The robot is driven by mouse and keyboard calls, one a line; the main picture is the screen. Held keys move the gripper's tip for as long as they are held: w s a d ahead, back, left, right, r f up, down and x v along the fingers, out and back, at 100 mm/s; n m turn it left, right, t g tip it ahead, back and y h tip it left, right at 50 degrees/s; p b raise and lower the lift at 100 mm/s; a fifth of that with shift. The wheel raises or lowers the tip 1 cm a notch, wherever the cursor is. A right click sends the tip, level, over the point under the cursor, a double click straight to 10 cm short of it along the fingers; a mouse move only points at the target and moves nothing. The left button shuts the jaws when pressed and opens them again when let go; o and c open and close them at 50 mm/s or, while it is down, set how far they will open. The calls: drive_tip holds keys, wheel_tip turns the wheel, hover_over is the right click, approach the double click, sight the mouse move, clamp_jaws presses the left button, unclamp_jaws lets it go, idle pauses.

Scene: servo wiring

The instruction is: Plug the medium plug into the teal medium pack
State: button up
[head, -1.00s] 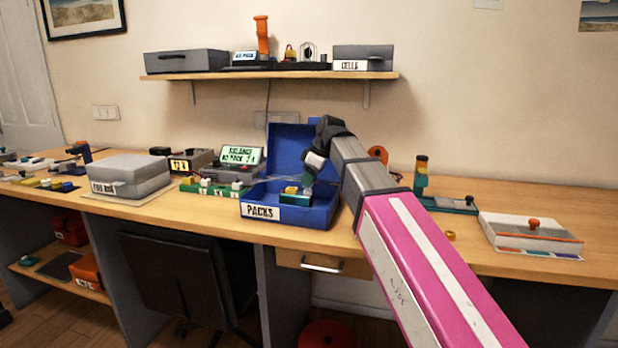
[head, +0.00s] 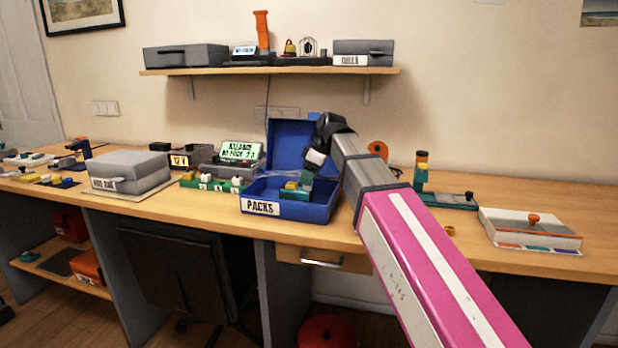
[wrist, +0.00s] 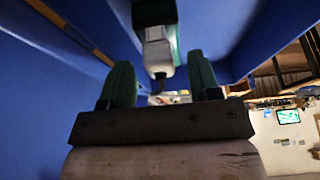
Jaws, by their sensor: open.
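A blue box labelled PACKS (head: 262,208) stands open on the bench, its lid raised behind. Inside it are a teal pack (head: 294,195) and a small yellow piece (head: 291,185).
Left of the box are a green board with white sockets (head: 212,185), a tester with a lit display (head: 240,155) and a grey case (head: 130,170). A teal stand (head: 445,199) and a white box with an orange knob (head: 530,228) are to the right. The box walls surround my gripper closely.

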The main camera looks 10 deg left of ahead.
drive_tip(key=v, duration=1)
drive_tip(key=shift+r, duration=0.15)
